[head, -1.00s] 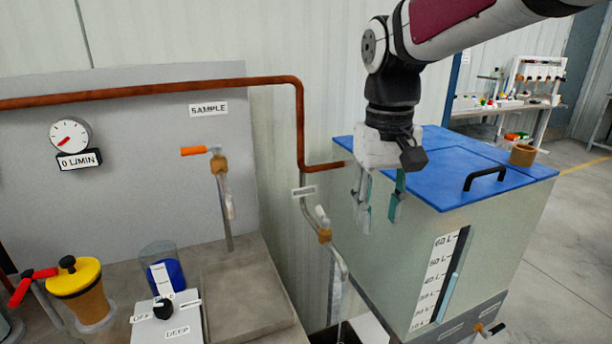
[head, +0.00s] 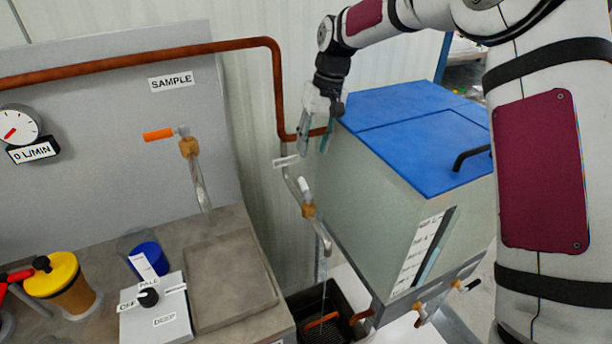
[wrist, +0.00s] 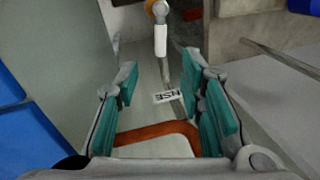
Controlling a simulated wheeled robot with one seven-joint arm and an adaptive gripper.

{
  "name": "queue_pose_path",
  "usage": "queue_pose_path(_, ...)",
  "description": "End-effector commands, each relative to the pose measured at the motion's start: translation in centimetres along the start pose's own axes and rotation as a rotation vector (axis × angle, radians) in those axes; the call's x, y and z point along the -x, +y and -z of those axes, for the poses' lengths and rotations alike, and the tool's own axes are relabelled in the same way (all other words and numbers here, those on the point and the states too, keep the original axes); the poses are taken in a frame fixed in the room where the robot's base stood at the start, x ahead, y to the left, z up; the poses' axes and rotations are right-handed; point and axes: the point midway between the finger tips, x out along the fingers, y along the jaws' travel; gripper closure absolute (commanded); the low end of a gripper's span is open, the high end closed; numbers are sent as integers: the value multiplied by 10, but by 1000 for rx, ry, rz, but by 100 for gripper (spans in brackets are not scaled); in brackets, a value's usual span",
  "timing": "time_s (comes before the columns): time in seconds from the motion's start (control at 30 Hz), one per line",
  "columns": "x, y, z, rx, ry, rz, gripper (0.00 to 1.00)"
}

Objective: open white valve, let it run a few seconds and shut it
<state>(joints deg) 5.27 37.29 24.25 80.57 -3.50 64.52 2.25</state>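The white valve is a brass tap body with a white lever handle (head: 305,186) on a pipe left of the blue-lidded tank. Its handle points up along the pipe. In the wrist view the white handle (wrist: 161,40) is ahead, beyond the fingertips. A spout (head: 326,246) bends down from it. A thin pale line runs below the spout; I cannot tell if it is water. My gripper (head: 314,146) is open and empty, above the valve and apart from it. In the wrist view its teal-padded fingers (wrist: 168,95) are spread, with a label partly reading "NSE" between them.
The blue-lidded tank (head: 340,215) stands close right of the valve. A copper pipe (head: 279,95) runs down close by my gripper. A dark drain basin (head: 345,322) lies below the spout. An orange-handled sample tap (head: 158,134) is left. The dial (head: 18,126) is labelled 0 L/MIN.

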Motion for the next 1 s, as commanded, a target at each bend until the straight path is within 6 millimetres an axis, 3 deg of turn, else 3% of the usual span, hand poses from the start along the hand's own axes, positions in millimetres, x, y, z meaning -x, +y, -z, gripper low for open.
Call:
queue_pose_path(0.3,-64,-1,-2,1,-5,1,64)
queue_pose_path(0.5,-93,0,-1,1,-3,0,64)
queue_pose_path(0.7,-105,0,-1,0,-1,0,64)
queue_pose_path(1.0,-107,0,0,0,-1,0,67)
